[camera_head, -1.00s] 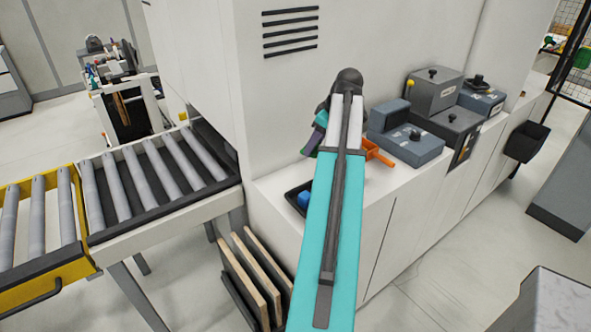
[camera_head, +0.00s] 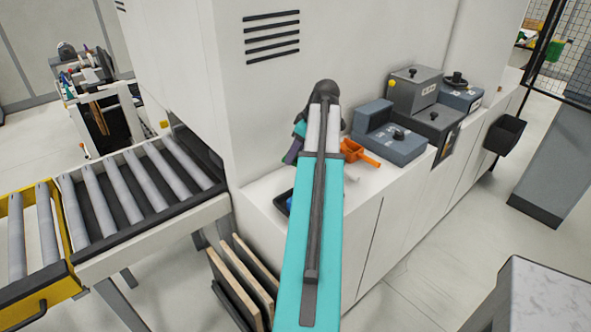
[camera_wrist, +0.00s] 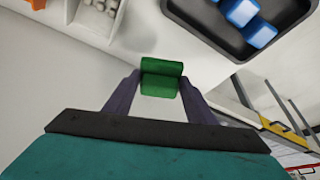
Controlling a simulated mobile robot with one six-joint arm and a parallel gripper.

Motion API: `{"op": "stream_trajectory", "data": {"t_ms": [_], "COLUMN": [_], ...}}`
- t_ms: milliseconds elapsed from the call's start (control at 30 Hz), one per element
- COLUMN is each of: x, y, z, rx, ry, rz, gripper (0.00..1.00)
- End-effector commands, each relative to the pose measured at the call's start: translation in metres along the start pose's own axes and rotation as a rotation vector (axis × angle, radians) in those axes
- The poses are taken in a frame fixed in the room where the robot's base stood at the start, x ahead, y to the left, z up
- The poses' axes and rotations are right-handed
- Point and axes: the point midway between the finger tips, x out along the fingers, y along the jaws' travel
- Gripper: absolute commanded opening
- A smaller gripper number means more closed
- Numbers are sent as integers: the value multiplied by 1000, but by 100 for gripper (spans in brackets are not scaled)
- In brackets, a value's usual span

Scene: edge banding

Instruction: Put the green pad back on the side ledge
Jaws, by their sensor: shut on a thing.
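My gripper (camera_wrist: 160,82) is shut on the green pad (camera_wrist: 161,68), which sits between its two purple fingers in the wrist view. The pad is a small, dark green folded or rounded piece. In the head view my arm hides most of the gripper, and I cannot make out the pad there. The side ledge (camera_head: 365,178) is the white top along the machine's side. The gripper is over its near end; the wrist view looks down on the white surface (camera_wrist: 60,75). I cannot tell whether the pad touches it.
A black tray (camera_wrist: 206,37) with blue blocks (camera_wrist: 240,12) is close to the pad. An orange scoop (camera_head: 353,150) and blue-grey boxes (camera_head: 392,143) stand farther along the ledge. A white box with round items (camera_wrist: 97,18) is nearby. Boards (camera_head: 243,272) lean below; a roller conveyor (camera_head: 130,190) is left.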

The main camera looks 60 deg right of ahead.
Motion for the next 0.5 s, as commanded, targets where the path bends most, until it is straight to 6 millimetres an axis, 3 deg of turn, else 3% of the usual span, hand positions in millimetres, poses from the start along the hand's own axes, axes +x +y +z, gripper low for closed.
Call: {"op": "stream_trajectory", "data": {"t_ms": [233, 500], "x": [25, 34], "y": [-1, 0], "z": [11, 14], "rx": [0, 0], "ry": [0, 0], "rz": [-1, 0], "gripper": [26, 26]}}
